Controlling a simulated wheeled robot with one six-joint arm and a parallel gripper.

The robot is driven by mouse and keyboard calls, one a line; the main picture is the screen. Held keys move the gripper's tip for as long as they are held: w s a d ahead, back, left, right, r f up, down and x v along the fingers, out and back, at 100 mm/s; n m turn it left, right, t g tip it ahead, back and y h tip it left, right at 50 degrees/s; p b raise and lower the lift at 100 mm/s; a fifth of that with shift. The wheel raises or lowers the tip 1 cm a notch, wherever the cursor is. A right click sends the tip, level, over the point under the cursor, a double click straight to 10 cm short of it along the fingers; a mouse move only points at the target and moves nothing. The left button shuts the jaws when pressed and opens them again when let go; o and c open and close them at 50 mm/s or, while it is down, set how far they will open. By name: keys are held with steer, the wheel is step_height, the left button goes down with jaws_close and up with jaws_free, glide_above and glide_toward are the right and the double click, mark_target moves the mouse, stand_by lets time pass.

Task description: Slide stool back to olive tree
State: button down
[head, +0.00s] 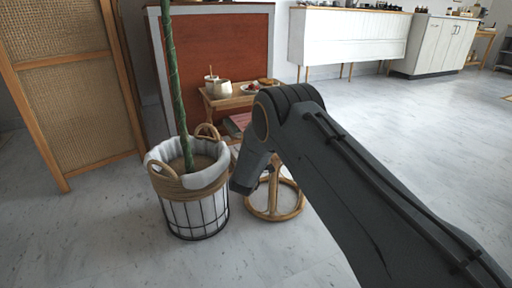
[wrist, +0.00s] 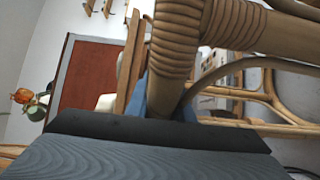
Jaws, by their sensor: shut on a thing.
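The rattan stool (head: 277,214) stands on the floor just right of the olive tree's basket, mostly hidden behind my arm; its round lower ring shows. The olive tree shows as a green trunk (head: 171,80) rising from a white-lined wire basket (head: 194,214) with rope handles. A small floor gap separates basket and stool ring. In the wrist view, a wrapped rattan leg of the stool (wrist: 177,45) stands right at my gripper (wrist: 165,108), which is shut on it. The fingertips are mostly hidden by the stool and the gripper body.
A small wooden table (head: 234,101) with a cup, a pot and a plate stands behind the stool, close to a red-brown panel (head: 232,45). A woven folding screen (head: 75,85) stands at the left. White counters (head: 350,38) line the back. Floor at the right is clear.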

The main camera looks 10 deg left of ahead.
steer(key=shift+s+a+f, duration=0.1)
steer(key=c, duration=1.5)
jaws_free()
steer(key=shift+d, duration=0.3)
steer(key=shift+o, duration=0.2)
steer(key=s+p, duration=0.3)
steer(key=s, duration=0.3)
steer(key=shift+a, duration=0.1)
steer(key=shift+s+p, duration=0.35)
steer(key=shift+s, duration=0.4)
